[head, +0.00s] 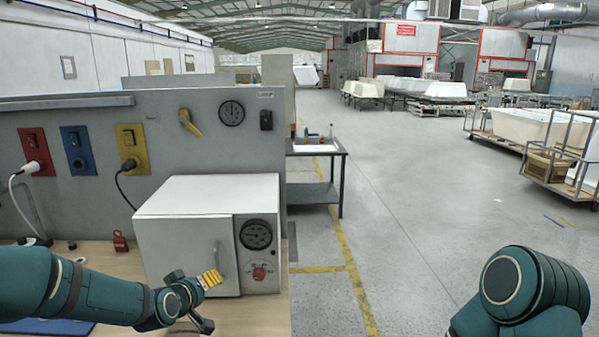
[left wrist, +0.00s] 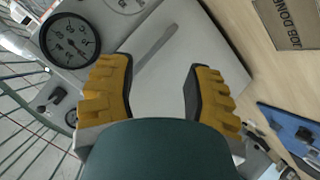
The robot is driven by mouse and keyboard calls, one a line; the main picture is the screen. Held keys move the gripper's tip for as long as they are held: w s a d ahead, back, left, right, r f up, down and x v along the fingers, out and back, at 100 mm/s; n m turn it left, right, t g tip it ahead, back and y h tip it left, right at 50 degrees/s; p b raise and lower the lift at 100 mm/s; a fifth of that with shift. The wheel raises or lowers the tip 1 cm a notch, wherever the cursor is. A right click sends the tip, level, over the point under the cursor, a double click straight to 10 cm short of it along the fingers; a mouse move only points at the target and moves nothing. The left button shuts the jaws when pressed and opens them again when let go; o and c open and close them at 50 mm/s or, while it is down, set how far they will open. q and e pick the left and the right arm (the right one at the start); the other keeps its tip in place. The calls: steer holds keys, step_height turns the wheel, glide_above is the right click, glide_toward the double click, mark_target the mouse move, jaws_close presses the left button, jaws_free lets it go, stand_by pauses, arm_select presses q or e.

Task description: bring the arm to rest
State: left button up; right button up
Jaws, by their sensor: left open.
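My left arm comes in from the left over the wooden bench. Its left gripper (head: 208,283) is in front of the white box-shaped unit (head: 185,240), near the lower part of its door. In the left wrist view the gripper's two yellow fingers (left wrist: 158,68) stand wide apart with nothing between them. Beyond them lie the unit's white door and its handle (left wrist: 157,45); I see no clear contact with either. My right arm (head: 525,290) shows at the lower right as a teal link, and its gripper is out of the picture.
A grey panel (head: 80,120) with switches and plugged cables stands behind the bench. A red padlock (head: 120,242) is left of the unit. A blue board (head: 50,327) lies partly under my left arm. Open floor (head: 410,240) lies right of the bench.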

arm_select(q)
steer(key=s+d+f+m+g+h+b, duration=0.1)
steer(key=s+d+f+g, duration=0.1)
steer(key=s+d+f, duration=0.45)
steer(key=s+d+f+m+g, duration=0.1)
steer(key=s+f+g, duration=0.15)
steer(key=f, duration=0.65)
steer(key=s+d+f+m+g, duration=0.1)
steer(key=s+d+f+g, duration=0.1)
steer(key=s+f, duration=0.4)
steer(key=s+d+f+m+g+h+b, duration=0.1)
steer(key=s+d+f+g, duration=0.2)
steer(key=s, duration=0.9)
step_height(320, 180, down, 3)
steer(key=shift+s+d+f+m, duration=0.15)
steer(key=shift+s+d+m, duration=0.1)
steer(key=shift+d+m, duration=0.15)
